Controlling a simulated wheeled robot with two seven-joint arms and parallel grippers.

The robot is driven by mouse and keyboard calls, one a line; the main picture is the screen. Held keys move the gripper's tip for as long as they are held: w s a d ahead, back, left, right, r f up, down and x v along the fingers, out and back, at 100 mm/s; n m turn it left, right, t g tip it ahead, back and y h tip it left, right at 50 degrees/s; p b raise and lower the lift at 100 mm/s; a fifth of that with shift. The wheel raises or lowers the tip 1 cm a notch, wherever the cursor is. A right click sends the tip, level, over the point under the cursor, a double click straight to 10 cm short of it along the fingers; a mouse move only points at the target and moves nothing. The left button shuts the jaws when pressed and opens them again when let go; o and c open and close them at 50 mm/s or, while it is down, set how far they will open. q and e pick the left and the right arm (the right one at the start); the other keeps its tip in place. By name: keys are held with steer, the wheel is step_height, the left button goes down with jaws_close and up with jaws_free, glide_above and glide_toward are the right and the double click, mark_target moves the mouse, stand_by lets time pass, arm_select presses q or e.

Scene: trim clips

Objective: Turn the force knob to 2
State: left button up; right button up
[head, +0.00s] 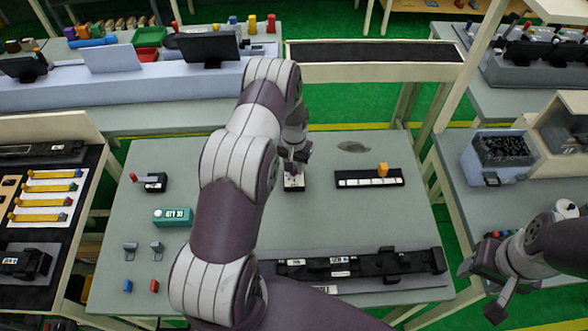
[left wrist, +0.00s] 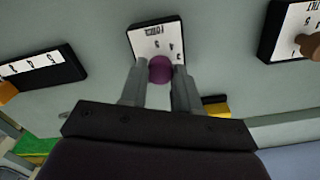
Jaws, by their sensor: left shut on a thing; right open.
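The force knob (left wrist: 160,69) is a round purple knob on a small white and black panel (left wrist: 150,40) marked FORCE, with digits printed along it. In the left wrist view the knob sits between the two grey fingers of my left gripper (left wrist: 160,88), which is shut on it. In the head view the panel (head: 294,186) lies on the grey table, and my left gripper (head: 294,160) is over it, partly hidden by my arm. The knob's setting cannot be read. My right gripper (head: 487,284) is open and empty at the lower right, away from the panel.
A numbered slider panel (head: 350,181) with an orange handle (head: 383,169) stands right of the knob. A panel marked TILT (left wrist: 286,30) shows in the left wrist view. A green QTY display (head: 172,217) is at left; a long black fixture (head: 350,265) lies in front.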

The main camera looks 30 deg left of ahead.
arm_select(q)
steer(key=shift+m+b, duration=0.6)
steer(key=shift+m, duration=0.4)
steer(key=o, duration=1.1)
steer(key=shift+c, duration=0.2)
steer(key=shift+r, duration=0.15)
steer(key=shift+w+r+b, duration=0.1)
steer(key=shift+r+b, duration=0.25)
steer(key=shift+b, duration=0.05)
step_height(320, 180, up, 12)
steer(key=b, duration=0.3)
